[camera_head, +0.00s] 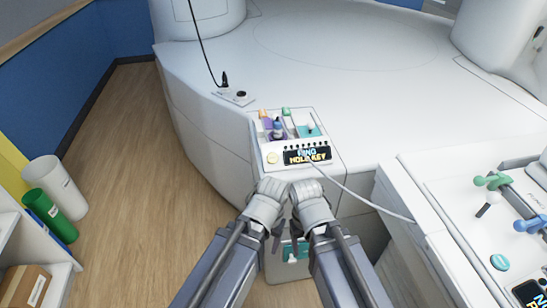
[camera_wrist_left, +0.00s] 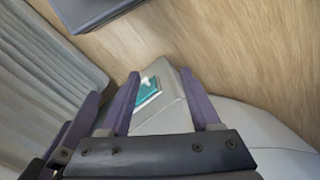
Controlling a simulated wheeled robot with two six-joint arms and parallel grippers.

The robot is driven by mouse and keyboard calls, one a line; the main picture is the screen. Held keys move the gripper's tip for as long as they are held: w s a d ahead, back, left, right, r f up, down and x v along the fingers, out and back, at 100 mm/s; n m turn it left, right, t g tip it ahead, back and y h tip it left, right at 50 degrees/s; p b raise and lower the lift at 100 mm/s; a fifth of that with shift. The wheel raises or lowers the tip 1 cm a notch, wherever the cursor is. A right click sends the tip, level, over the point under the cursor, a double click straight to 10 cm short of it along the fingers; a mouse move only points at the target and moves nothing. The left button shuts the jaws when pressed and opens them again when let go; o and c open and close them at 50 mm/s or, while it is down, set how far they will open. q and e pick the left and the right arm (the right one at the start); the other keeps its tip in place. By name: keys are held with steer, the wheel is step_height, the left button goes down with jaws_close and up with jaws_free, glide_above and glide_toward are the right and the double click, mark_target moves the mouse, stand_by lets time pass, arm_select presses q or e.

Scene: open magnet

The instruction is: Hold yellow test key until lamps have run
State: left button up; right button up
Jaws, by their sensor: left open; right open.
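The yellow test key (camera_head: 273,158) is a round pale-yellow button at the lower left of the sloped console (camera_head: 335,155). Beside it is a dark display (camera_head: 307,155) whose glowing text appears to end in "HOLD KEY". A row of small dark lamps (camera_head: 300,146) runs above the display; I cannot tell whether any is lit. My left gripper (camera_head: 276,232) and right gripper (camera_head: 298,235) are side by side below the console, pointing down, apart from the key. The left wrist view shows the left gripper (camera_wrist_left: 160,85) open, with a pale block with a teal label (camera_wrist_left: 148,92) beyond its fingers.
The console's upper part holds a purple-and-teal panel with small levers (camera_head: 278,128). A cable (camera_head: 370,203) runs from it to the right. White and green cylinders (camera_head: 50,215) stand left. The wooden floor (camera_head: 140,200) is clear.

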arm_select(q)
jaws_close()
stand_by(0.4)
stand_by(1.3)
